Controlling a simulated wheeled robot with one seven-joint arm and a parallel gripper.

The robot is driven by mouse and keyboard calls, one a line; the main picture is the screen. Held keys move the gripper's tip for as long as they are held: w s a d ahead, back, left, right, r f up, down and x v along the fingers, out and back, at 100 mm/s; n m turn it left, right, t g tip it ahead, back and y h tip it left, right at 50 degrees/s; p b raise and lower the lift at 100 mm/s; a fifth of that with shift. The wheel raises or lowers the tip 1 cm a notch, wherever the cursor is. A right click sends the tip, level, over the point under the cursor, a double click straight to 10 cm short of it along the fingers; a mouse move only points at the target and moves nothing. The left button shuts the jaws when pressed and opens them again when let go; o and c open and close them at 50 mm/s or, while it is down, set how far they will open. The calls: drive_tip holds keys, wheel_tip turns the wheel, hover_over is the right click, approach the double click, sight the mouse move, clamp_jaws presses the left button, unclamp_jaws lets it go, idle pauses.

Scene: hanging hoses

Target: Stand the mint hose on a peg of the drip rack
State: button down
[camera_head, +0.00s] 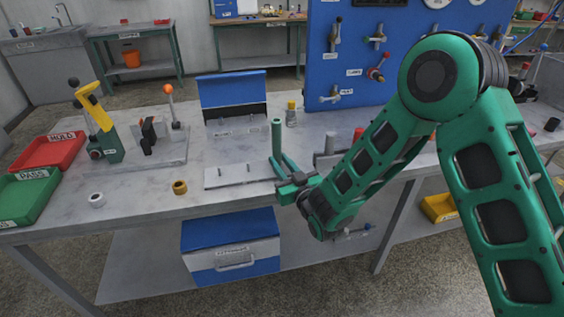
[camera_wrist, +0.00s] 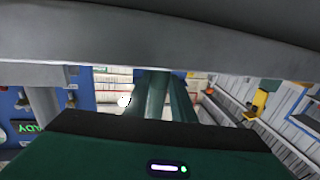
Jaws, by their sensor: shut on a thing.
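The drip rack appears to be the low pale plate (camera_head: 212,179) with small upright pegs on the bench's front part. The hose stands beside the plate's right end in the picture. I cannot tell whether its lower end touches anything.
A case with an open blue lid (camera_head: 233,90) stands behind the plate. A small yellow-capped bottle (camera_head: 291,115) is behind the hose. Grey cylinders (camera_head: 330,143) stand to the right. A brass ring (camera_head: 180,187) and white ring (camera_head: 97,199) lie left, near red and green trays (camera_head: 28,200).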

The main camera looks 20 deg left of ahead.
drive_tip(key=shift+f, duration=0.45)
drive_tip(key=c, duration=1.4)
unclamp_jaws()
drive_tip(key=shift+c, duration=0.2)
drive_tip(key=shift+f, duration=0.1)
drive_tip(key=v, duration=1)
drive_tip(key=shift+d, duration=0.35)
drive_tip(key=shift+s, duration=0.15)
